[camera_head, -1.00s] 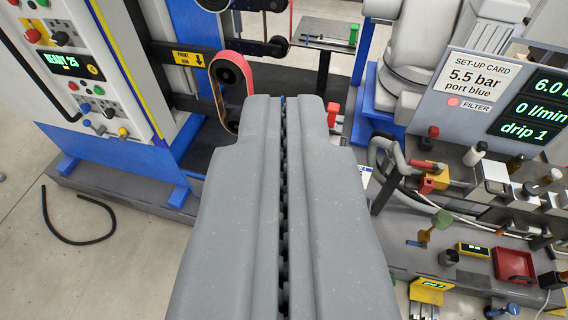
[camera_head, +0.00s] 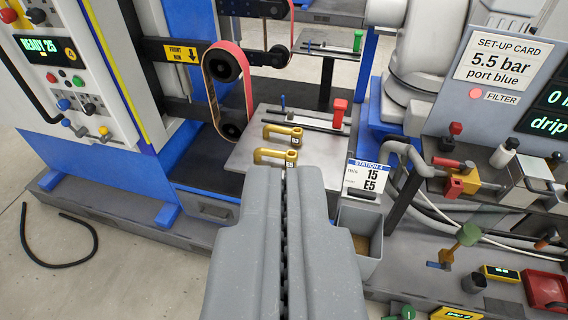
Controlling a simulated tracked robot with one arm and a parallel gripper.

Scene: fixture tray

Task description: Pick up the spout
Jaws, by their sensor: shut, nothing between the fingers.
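My gripper (camera_head: 286,178) is shut and empty, its two grey fingers filling the lower middle of the view. The farther brass piece (camera_head: 270,130) carries a small dark tag that seems to read B3. The nearer brass piece (camera_head: 257,155) is partly hidden by the fingertips. I cannot tell for sure which one is the spout. The gripper appears apart from both.
A red clamp (camera_head: 339,112) stands on the plate behind the brass pieces. A belt loop on rollers (camera_head: 212,82) rises at the left. A Station 4 card (camera_head: 366,180) and a grey bin (camera_head: 366,263) are at the right. A valve panel (camera_head: 520,80) stands farther right.

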